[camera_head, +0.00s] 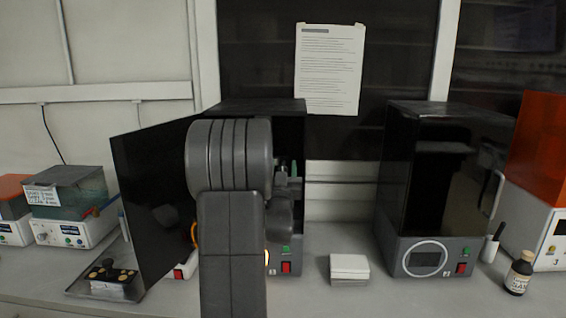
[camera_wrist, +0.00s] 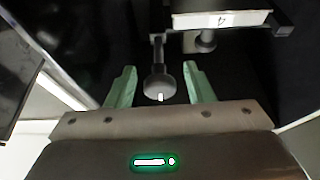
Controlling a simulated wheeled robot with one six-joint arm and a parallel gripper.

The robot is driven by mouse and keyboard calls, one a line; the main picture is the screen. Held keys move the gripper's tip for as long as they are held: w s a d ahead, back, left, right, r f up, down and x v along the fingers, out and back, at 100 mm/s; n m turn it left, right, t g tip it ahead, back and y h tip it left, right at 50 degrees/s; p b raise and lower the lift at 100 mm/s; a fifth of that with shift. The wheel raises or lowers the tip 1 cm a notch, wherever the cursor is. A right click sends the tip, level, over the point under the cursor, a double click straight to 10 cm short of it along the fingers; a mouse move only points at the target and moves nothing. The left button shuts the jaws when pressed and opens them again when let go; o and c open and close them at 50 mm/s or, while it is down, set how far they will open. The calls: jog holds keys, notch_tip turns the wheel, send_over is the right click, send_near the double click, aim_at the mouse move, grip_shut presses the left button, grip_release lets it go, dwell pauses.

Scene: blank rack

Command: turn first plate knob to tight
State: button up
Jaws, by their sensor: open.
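In the wrist view a dark round knob (camera_wrist: 152,88) with a short white mark on its near edge sits on a thin stem. My gripper (camera_wrist: 160,72) has two green fingers, open, one on each side of the knob, with a visible gap on both sides. Beyond it is a plate-like part with a pale label (camera_wrist: 222,20) bearing what looks like an upside-down 4. In the head view my gripper (camera_head: 288,170) reaches into the open dark machine (camera_head: 255,106); my arm hides most of the interior, and the knob cannot be made out there.
The machine's dark door (camera_head: 155,200) stands open on the left. A similar closed machine (camera_head: 445,112) stands at the right. A white block (camera_head: 349,267) lies between them.

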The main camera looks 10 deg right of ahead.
jog(key=shift+w+d+r, duration=0.15)
jog(key=shift+w+r, duration=0.1)
jog(key=shift+w, duration=0.3)
jog(key=c, duration=1)
